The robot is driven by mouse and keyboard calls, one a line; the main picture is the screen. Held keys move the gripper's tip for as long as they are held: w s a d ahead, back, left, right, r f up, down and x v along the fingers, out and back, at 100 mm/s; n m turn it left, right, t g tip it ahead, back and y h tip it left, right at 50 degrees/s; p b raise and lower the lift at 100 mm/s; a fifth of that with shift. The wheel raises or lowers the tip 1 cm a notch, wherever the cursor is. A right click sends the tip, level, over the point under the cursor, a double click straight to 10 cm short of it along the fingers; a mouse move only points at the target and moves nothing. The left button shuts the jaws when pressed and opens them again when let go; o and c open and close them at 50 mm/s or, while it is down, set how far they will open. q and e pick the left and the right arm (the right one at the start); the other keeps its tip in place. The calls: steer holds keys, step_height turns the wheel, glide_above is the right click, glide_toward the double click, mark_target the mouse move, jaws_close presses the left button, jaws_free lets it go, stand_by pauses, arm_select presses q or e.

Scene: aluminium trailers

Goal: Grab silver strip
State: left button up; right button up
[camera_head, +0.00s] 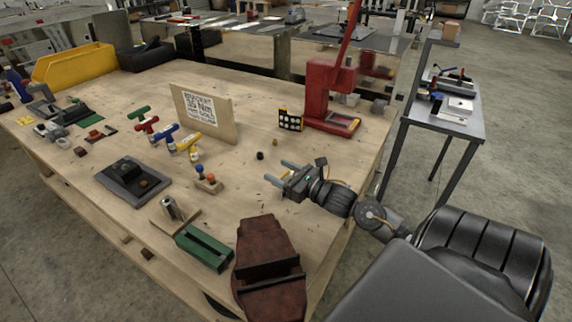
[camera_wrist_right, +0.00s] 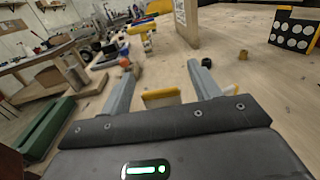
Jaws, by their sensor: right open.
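I cannot make out a silver strip for certain in either view. The nearest silvery thing is an upright metal piece (camera_head: 170,207) on a small wooden base near the bench's front edge. My right gripper (camera_head: 277,172) is open above the bench, its two grey fingers pointing left. In the right wrist view, the gripper (camera_wrist_right: 161,66) has its fingers apart with nothing clasped. A yellowish block (camera_wrist_right: 161,97) shows between the finger bases; I cannot tell what it is. My left gripper is not in view.
A red press (camera_head: 330,95) stands at the back right. A wooden sign board (camera_head: 205,113) stands mid-bench. Coloured-handled tools (camera_head: 165,133) lie left of it. Bare wood surrounds the gripper.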

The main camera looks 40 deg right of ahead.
steer(key=shift+w, duration=0.25)
steer(key=shift+c, duration=0.4)
jaws_close()
steer(key=shift+r, duration=0.1)
